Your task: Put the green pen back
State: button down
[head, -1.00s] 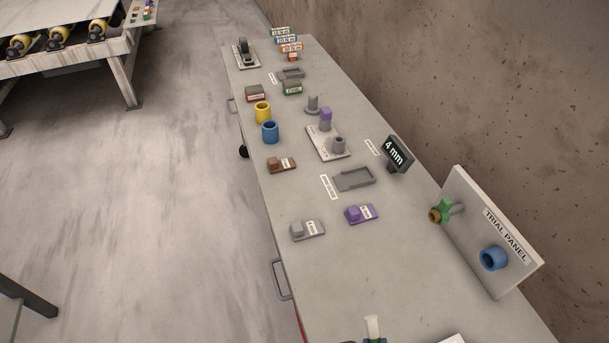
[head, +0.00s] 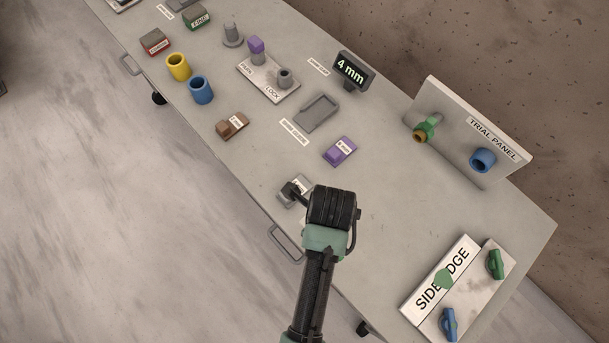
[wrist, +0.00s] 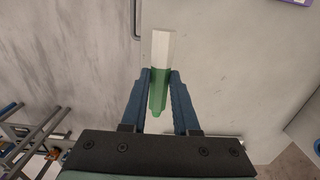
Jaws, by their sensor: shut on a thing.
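The green pen (wrist: 159,95) is between the two blue-grey fingers of my gripper (wrist: 160,76) in the wrist view. Its green part sits between the fingers and its white part points away from the gripper. My gripper is shut on it. In the head view my arm covers the area near the slab's front edge, beside the grey block (head: 292,190), and I cannot make out the pen there. A white board (head: 427,292) lettered SIDE…DGE lies at the lower right, with a green piece (head: 445,280) over some letters.
The board also bears a green clip (head: 495,264) and a blue clip (head: 449,324). The trial panel (head: 455,115) stands at the back edge. A purple block (head: 341,151), a grey tray (head: 317,113) and a 4 mm display (head: 353,71) are nearby. The slab's right middle is clear.

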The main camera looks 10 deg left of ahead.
notch_tip(320, 180, down, 5)
jog(key=shift+s+d+r, duration=0.1)
jog(key=shift+s+r, duration=0.05)
jog(key=shift+f+p, duration=0.3)
jog(key=shift+f, duration=2.2)
jog(key=shift+f, duration=0.1)
jog(key=c, duration=0.7)
grip_release()
jog(key=shift+o, duration=0.2)
